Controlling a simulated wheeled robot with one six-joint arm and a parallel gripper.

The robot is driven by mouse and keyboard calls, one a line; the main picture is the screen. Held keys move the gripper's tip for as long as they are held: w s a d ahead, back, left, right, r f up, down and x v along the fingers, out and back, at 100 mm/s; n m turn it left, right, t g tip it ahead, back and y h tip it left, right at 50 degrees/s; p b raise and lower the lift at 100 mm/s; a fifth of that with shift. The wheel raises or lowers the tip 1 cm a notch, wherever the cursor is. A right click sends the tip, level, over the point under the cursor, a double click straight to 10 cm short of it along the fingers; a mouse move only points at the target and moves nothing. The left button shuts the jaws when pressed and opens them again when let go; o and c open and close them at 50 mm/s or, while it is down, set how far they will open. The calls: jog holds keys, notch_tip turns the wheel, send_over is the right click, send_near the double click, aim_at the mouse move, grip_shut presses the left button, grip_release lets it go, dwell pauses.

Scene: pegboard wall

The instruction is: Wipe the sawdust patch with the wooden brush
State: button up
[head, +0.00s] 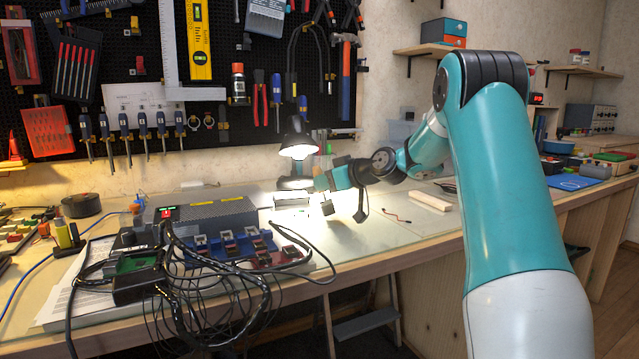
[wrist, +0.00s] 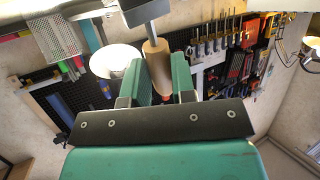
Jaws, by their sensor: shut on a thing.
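The wooden brush shows in the wrist view as a tan handle (wrist: 156,66) with a metal neck leading to a dark block at the top edge. My gripper (wrist: 162,75) has its two teal fingers closed on this handle. In the head view my gripper (head: 322,187) is small and far off, low over the bench just right of the lit lamp. A small dark block (head: 327,208) hangs below it, perhaps the brush head; I cannot tell whether it touches the bench. I cannot make out the sawdust patch; the bench under the lamp is washed out by glare.
The lit lamp (head: 298,150) stands close behind my gripper. A wood block (head: 430,202) and a small red-and-dark wire (head: 396,216) lie to the right. A grey box (head: 205,214) and cabled electronics (head: 140,275) crowd the left. The front bench strip (head: 390,232) is clear.

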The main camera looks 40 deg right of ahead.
jog(key=shift+s+d, duration=0.2)
jog(key=shift+d, duration=0.6)
jog(key=shift+s+d, duration=0.15)
jog(key=shift+d, duration=0.6)
jog(key=shift+s+d, duration=0.2)
jog(key=shift+d, duration=0.6)
jog(key=shift+s+d+p, duration=0.2)
jog(key=shift+d+p, duration=0.05)
jog(key=shift+d, duration=0.55)
jog(key=shift+s+d+p, duration=0.15)
jog(key=shift+d+p, duration=0.1)
jog(key=shift+d, duration=0.5)
jog(key=shift+s+d+p, duration=0.2)
jog(key=shift+d+p, duration=0.05)
jog(key=shift+d, duration=0.55)
jog(key=shift+r+p, duration=2.05)
jog(key=shift+r, duration=0.95)
notch_tip(320, 180, up, 3)
jog(key=shift+p, duration=1)
